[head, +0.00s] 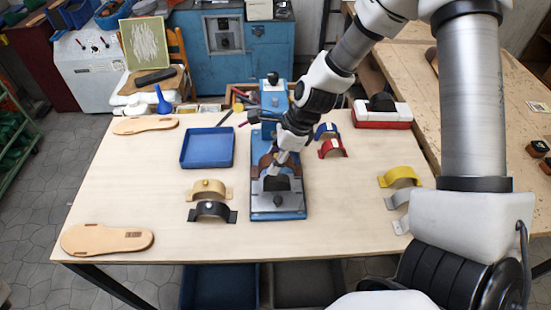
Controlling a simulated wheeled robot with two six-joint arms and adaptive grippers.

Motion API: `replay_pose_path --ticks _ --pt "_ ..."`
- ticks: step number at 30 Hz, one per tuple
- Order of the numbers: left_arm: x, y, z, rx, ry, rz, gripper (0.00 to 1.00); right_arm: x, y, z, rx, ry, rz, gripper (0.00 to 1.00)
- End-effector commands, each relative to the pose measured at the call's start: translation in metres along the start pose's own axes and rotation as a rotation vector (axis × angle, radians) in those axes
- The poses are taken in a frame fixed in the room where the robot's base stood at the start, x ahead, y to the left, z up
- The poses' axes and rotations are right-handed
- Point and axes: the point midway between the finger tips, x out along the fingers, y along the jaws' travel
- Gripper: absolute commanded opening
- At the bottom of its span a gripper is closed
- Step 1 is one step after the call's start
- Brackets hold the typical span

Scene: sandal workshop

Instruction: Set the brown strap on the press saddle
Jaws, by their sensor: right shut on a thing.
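The blue press (257,207) stands near the middle of the table, with a dark rounded saddle (277,184) on a grey plate. My right gripper (279,160) comes down from the upper right over the press, just behind the saddle's front end. It is shut on the brown strap (263,163), which shows partly on both sides of the fingers. The gripper hides the strap's middle, and I cannot tell whether the strap touches the saddle. My left gripper is not in view.
A blue tray (207,148) lies left of the press. Tan (208,187) and black (212,210) straps stand front left; blue (326,130) and red (331,149) straps stand right. A yellow strap (399,175) is farther right. Sole (107,239) lies front left. The front table is clear.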

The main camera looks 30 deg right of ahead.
Motion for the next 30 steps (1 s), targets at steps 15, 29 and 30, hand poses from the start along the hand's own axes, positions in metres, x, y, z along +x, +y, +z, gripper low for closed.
replay_pose_path --ticks 15,29,30 --pt "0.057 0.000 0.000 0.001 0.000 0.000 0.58 0.056 0.000 -0.023 0.003 0.000 0.000 0.18" --pt "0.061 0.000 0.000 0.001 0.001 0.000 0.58 0.061 0.000 -0.025 0.002 0.000 -0.001 0.18" --pt "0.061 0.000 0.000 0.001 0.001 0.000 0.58 0.061 0.000 -0.025 0.001 0.000 0.000 0.18"
